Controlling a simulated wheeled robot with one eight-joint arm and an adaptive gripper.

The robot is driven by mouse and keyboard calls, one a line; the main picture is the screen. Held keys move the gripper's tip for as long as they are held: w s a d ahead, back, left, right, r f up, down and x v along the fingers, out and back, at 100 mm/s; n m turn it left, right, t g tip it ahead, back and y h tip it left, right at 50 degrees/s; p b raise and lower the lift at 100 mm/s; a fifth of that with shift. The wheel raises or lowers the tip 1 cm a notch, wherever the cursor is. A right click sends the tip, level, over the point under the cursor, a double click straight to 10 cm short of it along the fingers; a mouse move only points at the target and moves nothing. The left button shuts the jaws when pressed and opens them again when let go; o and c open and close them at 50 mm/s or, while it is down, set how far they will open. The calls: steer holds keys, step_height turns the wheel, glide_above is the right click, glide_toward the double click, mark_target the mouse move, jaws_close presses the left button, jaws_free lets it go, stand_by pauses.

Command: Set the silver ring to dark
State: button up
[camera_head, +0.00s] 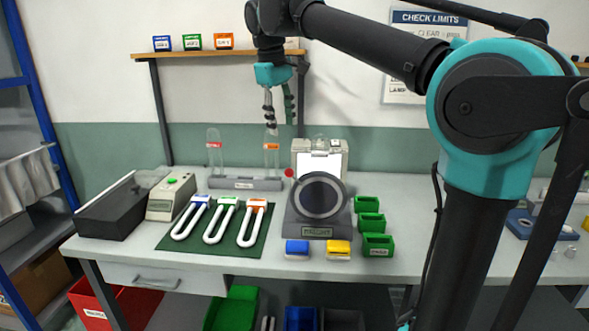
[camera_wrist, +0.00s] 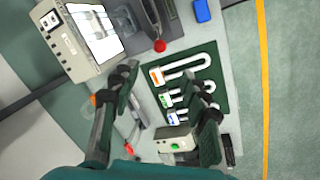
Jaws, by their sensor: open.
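The silver ring (camera_head: 321,196) is a grey round rim around a dark disc on the front of a dark grey desktop instrument (camera_head: 318,230). It faces the front of the bench, and its exact setting cannot be read. In the wrist view only part of a dark grey instrument (camera_wrist: 158,12) shows at the top edge; the ring is not clear there. My gripper (camera_head: 279,124) hangs open above the back of the bench, up and left of the ring and apart from it. Its two dark fingers spread in the wrist view (camera_wrist: 163,76) with nothing held between them.
A rack (camera_head: 245,184) with upright glass tubes stands below my gripper. A green mat (camera_head: 170,241) holds three white U-tubes. A white instrument (camera_head: 338,150) stands behind the ring. Green bins (camera_head: 378,245), a blue block (camera_head: 297,248) and a yellow block (camera_head: 338,249) lie nearby.

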mark_target(289, 169)
steer(key=w+f, duration=0.1)
steer(key=f, duration=0.4)
steer(key=w+d+f, duration=0.1)
steer(key=f, duration=1)
steer(key=shift+w+d+f, duration=0.25)
steer(key=shift+w+d, duration=0.15)
jaws_close()
